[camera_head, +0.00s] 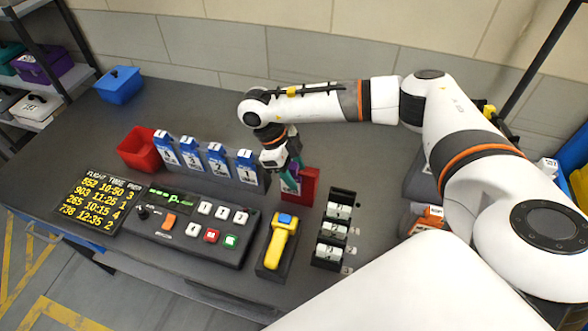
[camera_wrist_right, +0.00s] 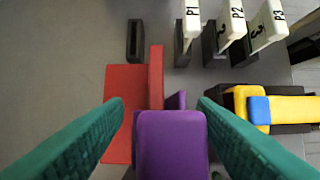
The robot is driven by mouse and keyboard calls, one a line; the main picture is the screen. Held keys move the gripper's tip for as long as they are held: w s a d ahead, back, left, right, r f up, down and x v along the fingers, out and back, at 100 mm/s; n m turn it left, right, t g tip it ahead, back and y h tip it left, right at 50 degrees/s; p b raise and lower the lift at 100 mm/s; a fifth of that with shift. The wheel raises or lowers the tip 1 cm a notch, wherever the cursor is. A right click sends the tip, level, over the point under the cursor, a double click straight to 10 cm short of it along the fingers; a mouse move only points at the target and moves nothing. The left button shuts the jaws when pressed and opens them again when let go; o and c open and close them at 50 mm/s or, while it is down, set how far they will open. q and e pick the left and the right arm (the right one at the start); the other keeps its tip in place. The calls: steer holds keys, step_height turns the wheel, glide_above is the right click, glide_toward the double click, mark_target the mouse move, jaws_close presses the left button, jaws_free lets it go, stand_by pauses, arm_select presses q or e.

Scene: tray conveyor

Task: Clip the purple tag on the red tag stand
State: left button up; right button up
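The purple tag (camera_wrist_right: 172,145) is between the green fingers of my right gripper (camera_wrist_right: 160,104) in the right wrist view. A gap shows at its left side; its right side is close to the other finger. The red tag stand (camera_wrist_right: 126,80) has an upright red wall that meets the purple tag. I cannot tell whether the tag is clipped on it. In the head view, my right gripper (camera_head: 289,177) is low at the left side of the red stand (camera_head: 311,184), and the purple tag (camera_head: 291,184) is mostly hidden. My left gripper is not in view.
Blue-and-white numbered tags (camera_head: 216,158) stand on a rack left of the gripper. A red bin (camera_head: 140,150) is left.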

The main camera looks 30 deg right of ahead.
steer(key=shift+w+a+r, duration=0.15)
steer(key=shift+w+r, duration=0.05)
steer(key=shift+r, duration=0.25)
steer(key=b+v, duration=0.2)
steer(key=v, duration=0.9)
steer(key=shift+b, duration=0.35)
steer(key=shift+f, duration=0.15)
